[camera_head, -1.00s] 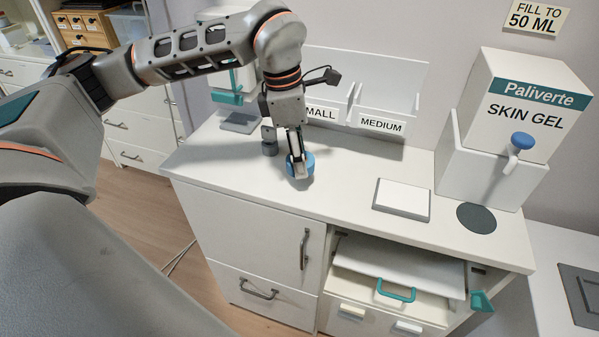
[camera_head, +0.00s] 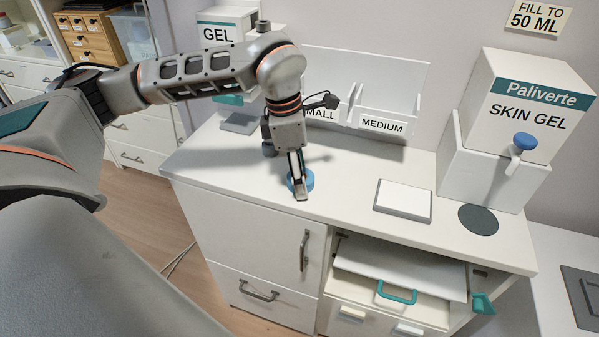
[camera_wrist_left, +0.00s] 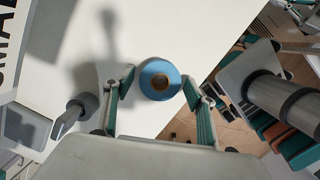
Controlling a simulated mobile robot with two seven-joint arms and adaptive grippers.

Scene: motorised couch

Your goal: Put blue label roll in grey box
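The blue label roll (camera_head: 309,180) is a blue ring with a brown core, near the front of the white counter. In the left wrist view the label roll (camera_wrist_left: 148,88) sits between the two fingertips of my left gripper (camera_wrist_left: 159,78), which look closed about its sides; any thin gap is hard to judge. In the head view my left gripper (camera_head: 299,186) points down, one finger in front of the roll. Whether the roll touches the counter is unclear. I cannot make out a grey box. My right gripper is out of view.
The white counter (camera_head: 240,172) holds labelled bins (camera_head: 382,125), a white pad (camera_head: 403,197), a skin gel dispenser (camera_head: 525,105) and a round grey disc (camera_head: 478,219). Below, a drawer with a teal handle (camera_head: 397,295) stands partly open. The counter's front edge is close to the roll.

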